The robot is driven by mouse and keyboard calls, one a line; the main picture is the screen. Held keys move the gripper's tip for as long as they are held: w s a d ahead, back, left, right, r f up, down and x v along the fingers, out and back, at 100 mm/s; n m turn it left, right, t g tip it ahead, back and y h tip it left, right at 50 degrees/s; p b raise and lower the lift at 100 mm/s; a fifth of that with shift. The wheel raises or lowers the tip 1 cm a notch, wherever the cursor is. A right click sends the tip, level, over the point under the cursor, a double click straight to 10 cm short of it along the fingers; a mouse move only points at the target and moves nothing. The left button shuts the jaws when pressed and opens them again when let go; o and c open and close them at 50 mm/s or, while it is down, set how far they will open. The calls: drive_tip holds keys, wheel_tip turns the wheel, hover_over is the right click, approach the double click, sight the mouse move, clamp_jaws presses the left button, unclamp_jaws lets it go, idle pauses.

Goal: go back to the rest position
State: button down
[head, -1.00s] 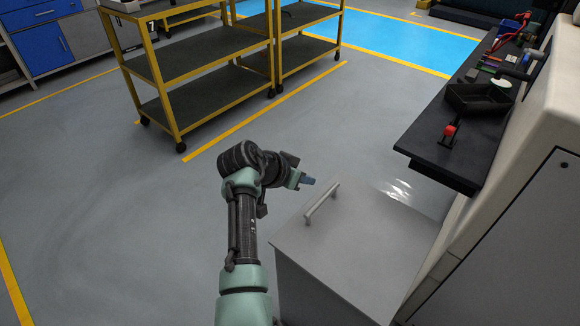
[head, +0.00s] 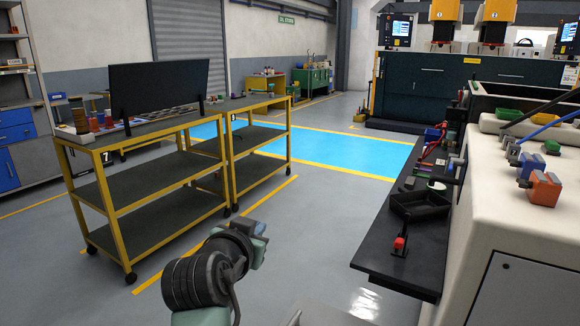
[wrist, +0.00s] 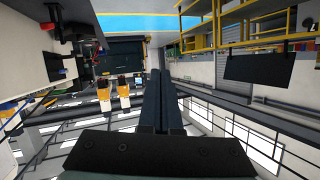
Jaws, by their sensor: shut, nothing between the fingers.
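My arm (head: 205,275) shows at the bottom of the head view, bent, over the grey floor in front of the yellow carts. Its far end points away from the camera, and the fingers cannot be made out there. In the wrist view my gripper (wrist: 162,100) has its two dark fingers together, with nothing between them. The wrist picture is upside down, with the floor at the top and the roof beams at the bottom. The fingers touch nothing that I can see.
Two yellow carts (head: 150,196) stand left of the arm, one carrying a dark panel (head: 160,88). On the right, a black bench (head: 395,268) holds a black tray (head: 420,204) beside a pale machine (head: 490,220). A grey lid (head: 330,314) shows at the bottom edge. Open floor lies between.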

drive_tip(key=s+d+r+n+t+y, duration=0.1)
drive_tip(key=s+r+t, duration=0.1)
drive_tip(key=r, duration=0.5)
drive_tip(key=s+d+r+t, duration=0.2)
drive_tip(key=r+t, duration=0.1)
drive_tip(key=r, duration=0.3)
drive_tip(key=s+d+r+n+t+y+p, duration=0.1)
drive_tip(key=s+d+r+n+t+p, duration=0.2)
drive_tip(key=s+r+t, duration=1.3)
drive_tip(key=s+r+g+p, duration=0.3)
drive_tip(key=r+p, duration=0.6)
drive_tip(key=r, duration=0.4)
drive_tip(key=s+r+g+p, duration=0.2)
drive_tip(key=r+g+p, duration=0.2)
drive_tip(key=r+p, duration=0.5)
wheel_tip(320, 180, up, 4)
drive_tip(key=shift+s+d+p, duration=0.2)
drive_tip(key=shift+s+p, duration=0.1)
drive_tip(key=shift+s, duration=0.1)
